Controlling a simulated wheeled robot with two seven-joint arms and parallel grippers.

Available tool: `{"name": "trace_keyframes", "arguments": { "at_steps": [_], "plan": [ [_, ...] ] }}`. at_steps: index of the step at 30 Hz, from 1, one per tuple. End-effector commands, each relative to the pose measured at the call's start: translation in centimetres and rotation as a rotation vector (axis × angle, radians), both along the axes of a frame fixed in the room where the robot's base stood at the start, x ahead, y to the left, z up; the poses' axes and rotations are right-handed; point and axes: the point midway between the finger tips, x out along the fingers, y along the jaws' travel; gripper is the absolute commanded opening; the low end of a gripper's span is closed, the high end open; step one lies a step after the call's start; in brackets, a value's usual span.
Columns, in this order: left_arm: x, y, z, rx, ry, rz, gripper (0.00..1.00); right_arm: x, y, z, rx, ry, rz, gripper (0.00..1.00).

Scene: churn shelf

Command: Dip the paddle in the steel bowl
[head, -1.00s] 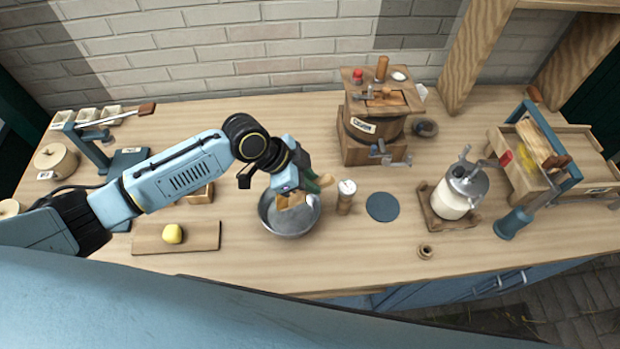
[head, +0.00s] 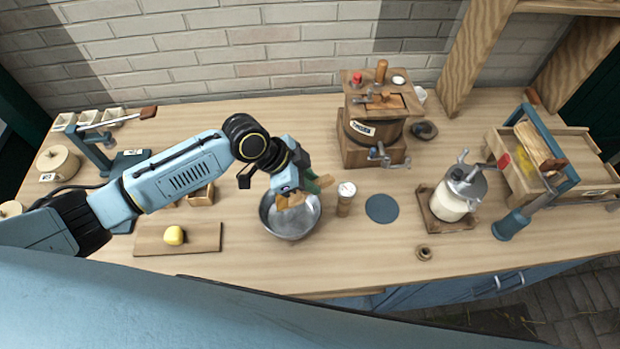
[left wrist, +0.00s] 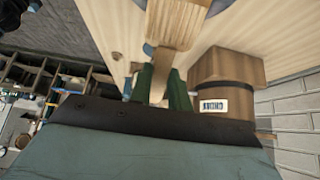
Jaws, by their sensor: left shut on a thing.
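The steel bowl (head: 292,228) stands on the bench, in front of the churn and a little left of the middle in the head view. My left gripper (head: 310,184) is over the bowl's far right side, with its green fingers shut on the wooden paddle (head: 288,201). The paddle's lower end shows against the inside of the bowl; I cannot tell whether it touches the bottom. In the left wrist view the paddle (left wrist: 176,22) stands out between the green fingers (left wrist: 163,88). My right gripper is not in view.
A small jar with a round dial-like lid (head: 345,198) stands close at the bowl's right. A wooden board (head: 205,240) with a yellow lump (head: 173,235) lies left of it. The wooden churn (head: 372,135) stands behind. A dark blue disc (head: 382,208) lies flat farther right.

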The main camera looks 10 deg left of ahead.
Motion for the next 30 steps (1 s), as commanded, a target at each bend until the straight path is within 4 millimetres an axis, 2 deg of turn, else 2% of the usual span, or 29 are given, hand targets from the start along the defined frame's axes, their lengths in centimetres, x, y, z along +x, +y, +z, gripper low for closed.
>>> {"name": "trace_keyframes", "arguments": {
  "at_steps": [5,9,15,30],
  "plan": [
    [0.0,0.0,0.9,0.000,0.000,0.000,0.00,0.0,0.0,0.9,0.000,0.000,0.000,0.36],
    [0.0,0.0,2.5,-0.001,0.000,0.000,0.00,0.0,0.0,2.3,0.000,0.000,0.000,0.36],
    [0.0,0.0,3.8,-0.001,-0.001,-0.001,0.00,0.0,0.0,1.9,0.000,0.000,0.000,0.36],
    [0.0,0.0,4.0,0.000,0.000,0.000,0.00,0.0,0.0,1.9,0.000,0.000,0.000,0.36]
  ]
}}
